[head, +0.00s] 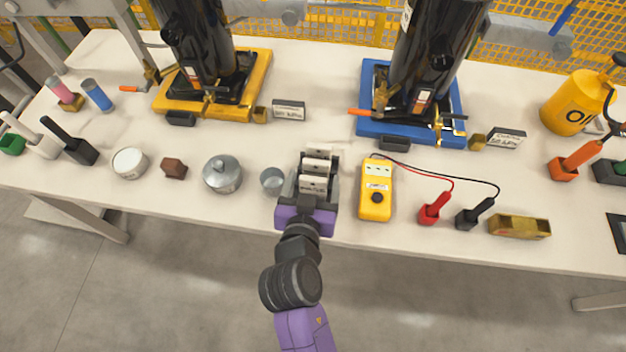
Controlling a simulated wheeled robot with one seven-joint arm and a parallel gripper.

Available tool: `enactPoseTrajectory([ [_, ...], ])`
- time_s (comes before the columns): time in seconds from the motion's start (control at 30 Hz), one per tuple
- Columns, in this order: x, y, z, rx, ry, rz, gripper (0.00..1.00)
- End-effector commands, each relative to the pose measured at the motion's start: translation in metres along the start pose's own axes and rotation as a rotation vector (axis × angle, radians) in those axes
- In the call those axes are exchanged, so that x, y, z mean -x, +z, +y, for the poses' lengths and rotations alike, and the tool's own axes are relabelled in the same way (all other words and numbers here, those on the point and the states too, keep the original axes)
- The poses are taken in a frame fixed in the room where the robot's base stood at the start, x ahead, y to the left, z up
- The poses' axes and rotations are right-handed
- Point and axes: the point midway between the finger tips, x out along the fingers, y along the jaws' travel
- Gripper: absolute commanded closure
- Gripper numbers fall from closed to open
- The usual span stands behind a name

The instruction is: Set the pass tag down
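My gripper (318,172) is over the front middle of the table, between a small grey cup and a yellow meter. It is seen from above and behind. Pale pieces show around its fingers, but I cannot tell whether one is the pass tag or part of the gripper. Whether the fingers are open or shut is hidden. I cannot pick out the pass tag with certainty anywhere. Two small lettered plates stand on the table, one (289,110) beside the yellow base and one (507,138) beside the blue base; their print is too small to read.
The table (250,140) holds a yellow base (258,75) and a blue base (370,85) with black cylinders. Near my gripper are the grey cup (272,180), a lidded pot (222,175) and the yellow meter (376,205) with red and black leads. Bare tabletop lies behind my gripper.

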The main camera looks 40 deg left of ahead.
Motion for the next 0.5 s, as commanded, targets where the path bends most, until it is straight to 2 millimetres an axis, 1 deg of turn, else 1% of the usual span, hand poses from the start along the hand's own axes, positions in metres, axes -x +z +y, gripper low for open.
enactPoseTrajectory([
  [0.27, 0.0, -0.001, 0.0, 0.0, 0.0, 0.0, 0.23],
  [0.37, 0.002, -0.004, 0.0, 0.0, 0.0, 0.0, 0.23],
  [0.4, 0.003, -0.006, 0.0, 0.0, 0.0, 0.0, 0.23],
  [0.43, 0.006, -0.003, 0.0, 0.0, -0.001, -0.001, 0.23],
  [0.5, 0.016, -0.002, 0.0, 0.0, -0.001, 0.0, 0.23],
])
